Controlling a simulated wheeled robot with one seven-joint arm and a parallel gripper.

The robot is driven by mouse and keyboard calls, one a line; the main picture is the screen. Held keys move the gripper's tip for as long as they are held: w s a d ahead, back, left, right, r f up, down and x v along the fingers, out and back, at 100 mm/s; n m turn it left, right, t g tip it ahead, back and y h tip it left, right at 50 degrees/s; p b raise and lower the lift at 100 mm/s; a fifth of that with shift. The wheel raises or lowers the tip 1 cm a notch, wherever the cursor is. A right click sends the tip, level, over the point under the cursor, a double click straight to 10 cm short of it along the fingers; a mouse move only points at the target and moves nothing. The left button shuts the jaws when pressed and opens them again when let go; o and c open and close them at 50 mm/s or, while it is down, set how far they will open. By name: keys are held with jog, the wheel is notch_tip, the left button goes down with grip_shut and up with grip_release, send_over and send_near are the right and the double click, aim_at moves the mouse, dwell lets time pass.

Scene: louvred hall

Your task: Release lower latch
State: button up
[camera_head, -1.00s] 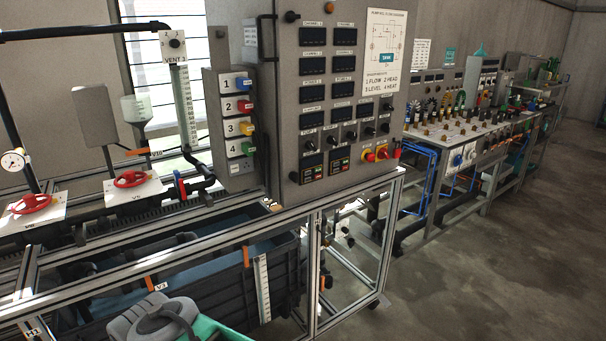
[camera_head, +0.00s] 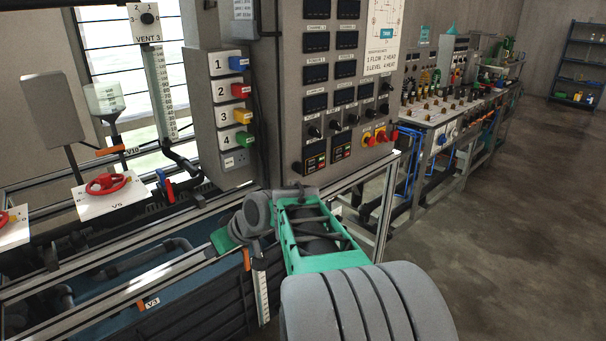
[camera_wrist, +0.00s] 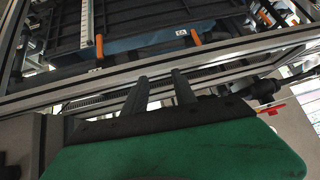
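No part that I can clearly tell as a lower latch shows. Orange levers sit along the metal frame: one (camera_head: 247,260) beside a white scale strip, one at the V3 tag (camera_head: 143,303). In the wrist view two orange levers, a left one (camera_wrist: 99,46) and a right one (camera_wrist: 195,37), stand beyond my fingers. My gripper (camera_wrist: 160,77) is open, its two dark fingers apart with nothing between them. They point at the frame rail (camera_wrist: 225,58) and appear short of the levers. In the head view my arm hides the fingertips.
A grey control cabinet (camera_head: 290,150) with numbered coloured switches (camera_head: 238,90) rises behind my arm. Red valve wheels (camera_head: 107,183) stand at left. A dark tank (camera_head: 200,318) lies below the rail. Open floor (camera_head: 520,220) is at right.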

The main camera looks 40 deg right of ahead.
jog(key=w+d+t, duration=0.2)
jog(key=w+d, duration=0.2)
jog(key=d, duration=0.6)
jog(key=m+t+h+b, duration=0.1)
jog(key=t+h+b, duration=0.1)
jog(key=t, duration=0.6)
send_near(302, 169)
jog(key=w+p, duration=0.1)
jog(key=w, duration=0.2)
jog(key=w+p, duration=0.2)
jog(key=w, duration=0.1)
jog(key=w+p, duration=0.1)
jog(key=w, duration=0.2)
jog(key=shift+a+r+p, duration=0.1)
jog(key=shift+r+p, duration=0.15)
jog(key=shift+p, duration=0.15)
jog(key=shift+s+f+b, duration=0.1)
jog(key=shift+f+b, duration=0.1)
jog(key=shift+b, duration=0.55)
jog(key=shift+r, duration=0.1)
jog(key=shift+c, duration=0.3)
grip_shut()
